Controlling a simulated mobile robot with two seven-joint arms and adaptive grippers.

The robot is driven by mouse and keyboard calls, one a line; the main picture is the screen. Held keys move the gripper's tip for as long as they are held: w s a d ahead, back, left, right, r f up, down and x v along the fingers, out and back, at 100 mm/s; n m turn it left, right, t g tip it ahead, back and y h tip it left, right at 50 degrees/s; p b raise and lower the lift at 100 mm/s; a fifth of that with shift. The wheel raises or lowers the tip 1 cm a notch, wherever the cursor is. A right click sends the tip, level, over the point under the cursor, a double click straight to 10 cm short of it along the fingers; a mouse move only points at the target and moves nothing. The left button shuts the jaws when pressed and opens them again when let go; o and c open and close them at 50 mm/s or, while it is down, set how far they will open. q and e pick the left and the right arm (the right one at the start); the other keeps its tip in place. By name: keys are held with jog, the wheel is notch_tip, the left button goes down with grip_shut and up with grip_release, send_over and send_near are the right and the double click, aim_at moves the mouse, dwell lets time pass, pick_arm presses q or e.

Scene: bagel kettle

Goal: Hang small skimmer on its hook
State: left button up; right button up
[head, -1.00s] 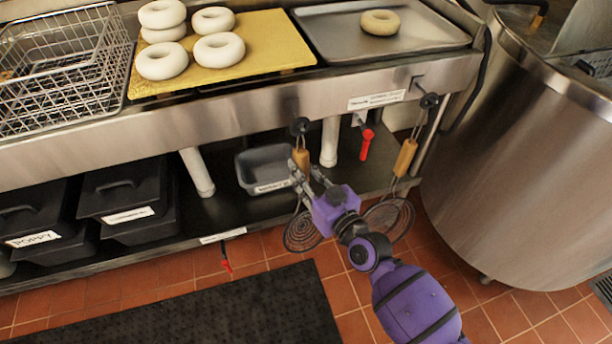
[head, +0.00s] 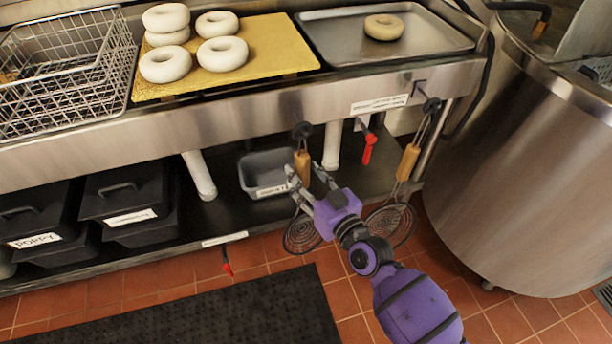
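The small skimmer (head: 302,164) hangs upright below a dark round hook (head: 302,130) on the counter's front rail. Its wooden handle is just under the hook, and its wire coil (head: 300,236) is low, partly behind my gripper. My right gripper (head: 303,171) reaches up from the lower right. Its two fingers are apart, one on each side of the handle's lower part; I cannot tell whether either touches it. The exact contact at the hook is too small to see. My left gripper is out of view.
Another skimmer (head: 408,161) hangs from a hook (head: 432,105) to the right. A red-handled valve (head: 369,150) and a white pipe (head: 331,146) are between them. A grey bin (head: 252,181) stands on the lower shelf. A large steel kettle (head: 510,180) stands at the right.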

jog(key=shift+s+f, duration=0.1)
jog(key=shift+s+d, duration=0.25)
jog(key=v, duration=1.1)
jog(key=shift+s, duration=0.15)
